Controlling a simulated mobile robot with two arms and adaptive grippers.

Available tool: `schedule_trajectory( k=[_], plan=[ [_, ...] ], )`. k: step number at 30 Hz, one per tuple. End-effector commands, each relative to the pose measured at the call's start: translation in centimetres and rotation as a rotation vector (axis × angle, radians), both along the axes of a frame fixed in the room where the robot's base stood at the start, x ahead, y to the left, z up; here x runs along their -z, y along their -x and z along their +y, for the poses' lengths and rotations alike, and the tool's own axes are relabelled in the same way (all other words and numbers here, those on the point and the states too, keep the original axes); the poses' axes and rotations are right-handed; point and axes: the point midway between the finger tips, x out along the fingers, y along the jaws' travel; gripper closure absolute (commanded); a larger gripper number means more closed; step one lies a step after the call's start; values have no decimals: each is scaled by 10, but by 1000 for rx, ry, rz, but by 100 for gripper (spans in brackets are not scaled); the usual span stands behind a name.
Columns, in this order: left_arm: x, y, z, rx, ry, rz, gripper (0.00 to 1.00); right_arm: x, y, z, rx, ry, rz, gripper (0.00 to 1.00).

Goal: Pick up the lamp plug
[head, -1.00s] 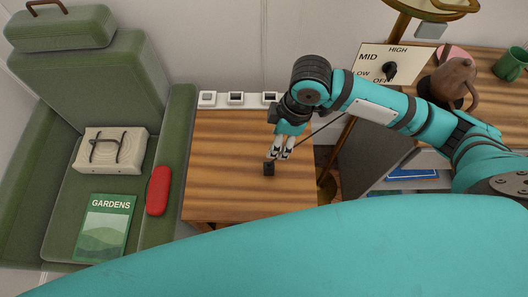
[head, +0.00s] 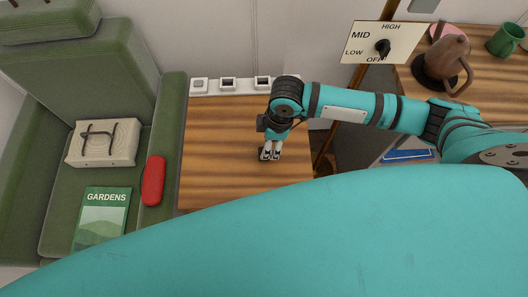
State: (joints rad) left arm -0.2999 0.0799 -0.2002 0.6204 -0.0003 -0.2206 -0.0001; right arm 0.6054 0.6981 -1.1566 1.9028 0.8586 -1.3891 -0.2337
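My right gripper (head: 270,154) is over the wooden side table (head: 220,140), fingers pointing down at the tabletop. The dark lamp plug (head: 266,156) is at the fingertips and mostly hidden by them. I cannot tell whether the fingers are closed on it or only around it. A row of white sockets (head: 227,85) runs along the back edge of the table. The lamp's brass pole (head: 349,97) stands right of the table, with a MID/HIGH/LOW/OFF dial panel (head: 380,42) in front of it. My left gripper is not in view.
A green armchair (head: 125,60) on the left holds a cream box (head: 104,143), a red case (head: 153,180) and a GARDENS book (head: 102,217). A brown teapot (head: 447,62) and green mug (head: 506,38) stand on the right-hand cabinet. The table's left half is clear.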

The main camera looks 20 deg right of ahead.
Motion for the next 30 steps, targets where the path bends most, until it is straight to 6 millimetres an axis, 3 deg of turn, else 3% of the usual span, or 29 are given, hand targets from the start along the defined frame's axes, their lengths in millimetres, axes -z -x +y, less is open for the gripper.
schedule_trajectory(
  k=[9,18,30],
  plan=[
    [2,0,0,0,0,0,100,42,-4,13,1,1,1,48],
    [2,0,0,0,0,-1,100,46,-4,13,0,1,0,49],
    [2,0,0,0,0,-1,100,46,-4,13,0,0,0,100]
  ],
)
